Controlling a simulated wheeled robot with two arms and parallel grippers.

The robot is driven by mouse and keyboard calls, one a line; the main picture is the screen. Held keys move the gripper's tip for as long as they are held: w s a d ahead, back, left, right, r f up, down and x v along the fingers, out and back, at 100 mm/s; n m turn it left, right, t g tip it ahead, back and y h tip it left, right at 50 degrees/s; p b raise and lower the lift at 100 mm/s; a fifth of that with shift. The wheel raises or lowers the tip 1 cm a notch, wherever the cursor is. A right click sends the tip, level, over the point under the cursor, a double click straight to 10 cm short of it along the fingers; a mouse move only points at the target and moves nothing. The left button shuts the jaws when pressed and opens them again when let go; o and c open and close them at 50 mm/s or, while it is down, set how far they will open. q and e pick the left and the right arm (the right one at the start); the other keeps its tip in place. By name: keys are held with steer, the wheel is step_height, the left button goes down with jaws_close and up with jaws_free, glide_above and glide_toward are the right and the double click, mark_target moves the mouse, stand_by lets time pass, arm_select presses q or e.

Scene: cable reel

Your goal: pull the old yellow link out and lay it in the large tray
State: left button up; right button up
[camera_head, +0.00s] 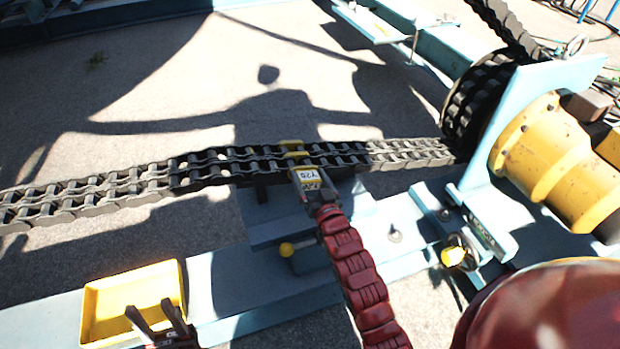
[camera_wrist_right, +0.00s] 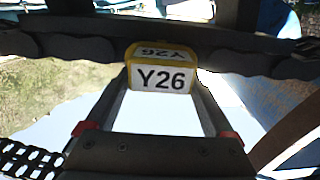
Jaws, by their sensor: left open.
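The yellow link (camera_head: 308,180) is in the dark chain (camera_head: 215,165), at the chain's near edge, with white labels. The right wrist view shows its label reading Y26 (camera_wrist_right: 163,79). A yellow part (camera_head: 291,146) also shows across the chain's top. My right gripper (camera_head: 316,197) reaches it on the red arm; in the wrist view its two fingers lie against the link's two sides. The yellow tray (camera_head: 92,312) stands at lower left. My left gripper (camera_head: 158,316) is open and empty at the tray's near right edge.
The chain runs from the left edge to the dark sprocket (camera_head: 478,105), beside a yellow motor housing (camera_head: 555,160). A blue-grey frame (camera_head: 235,285) lies below the chain. Bare ground lies behind the chain.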

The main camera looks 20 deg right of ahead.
mark_target(314, 185)
jaws_close()
steer(key=shift+s+r+p, duration=0.1)
steer(key=shift+s+p, duration=0.55)
steer(key=shift+s, duration=0.85)
steer(key=s+p, duration=0.5)
steer(key=s, duration=0.7)
steer(key=shift+s+d, duration=0.25)
stand_by(0.5)
